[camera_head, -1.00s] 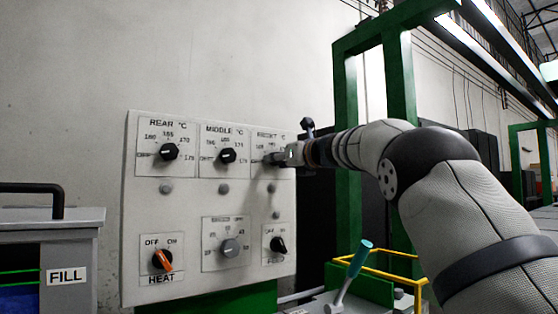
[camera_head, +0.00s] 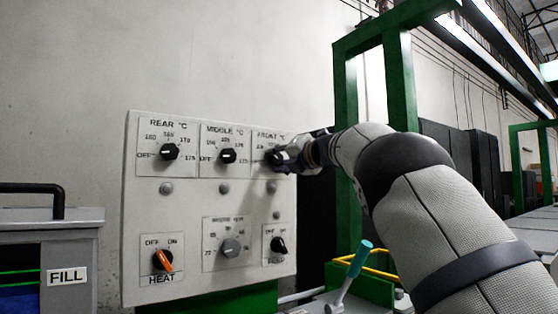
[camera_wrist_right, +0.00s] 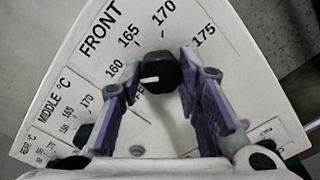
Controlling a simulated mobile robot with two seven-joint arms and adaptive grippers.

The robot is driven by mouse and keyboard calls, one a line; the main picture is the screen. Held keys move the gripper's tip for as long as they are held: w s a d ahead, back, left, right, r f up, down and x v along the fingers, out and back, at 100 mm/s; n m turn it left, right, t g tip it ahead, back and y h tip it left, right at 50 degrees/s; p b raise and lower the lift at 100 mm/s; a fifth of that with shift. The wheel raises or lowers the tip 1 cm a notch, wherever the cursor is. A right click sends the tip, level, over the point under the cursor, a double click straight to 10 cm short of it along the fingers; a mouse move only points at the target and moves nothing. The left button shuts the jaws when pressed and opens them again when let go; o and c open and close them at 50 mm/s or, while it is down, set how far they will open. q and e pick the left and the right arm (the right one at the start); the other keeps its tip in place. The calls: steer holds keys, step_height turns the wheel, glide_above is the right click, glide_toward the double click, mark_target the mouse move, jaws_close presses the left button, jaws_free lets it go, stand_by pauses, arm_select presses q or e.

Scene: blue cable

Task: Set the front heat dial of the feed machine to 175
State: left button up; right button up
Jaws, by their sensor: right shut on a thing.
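The feed machine's white panel (camera_head: 205,285) carries the front heat dial at its upper right. The dial's white pointer points left in that view, near the 160 mark and the partly hidden OFF mark. The 175 mark (camera_wrist_right: 203,37) is at the upper right. My left gripper is not in view.
The rear dial (camera_head: 169,152) and middle dial (camera_head: 228,156) are to the left on the panel. A teal-handled lever (camera_head: 358,262) stands below my right arm.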

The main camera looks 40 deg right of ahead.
steer(key=m, duration=0.3)
steer(key=shift+m, duration=0.4)
steer(key=m, duration=0.3)
steer(key=shift+m, duration=0.3)
steer(key=m, duration=0.3)
steer(key=shift+m, duration=0.4)
steer(key=m, duration=0.8)
steer(key=shift+r, duration=0.1)
steer(key=m, duration=0.4)
steer(key=shift+m, duration=0.3)
steer(key=m, duration=0.3)
steer(key=shift+d+m, duration=0.1)
steer(key=shift+m, duration=2)
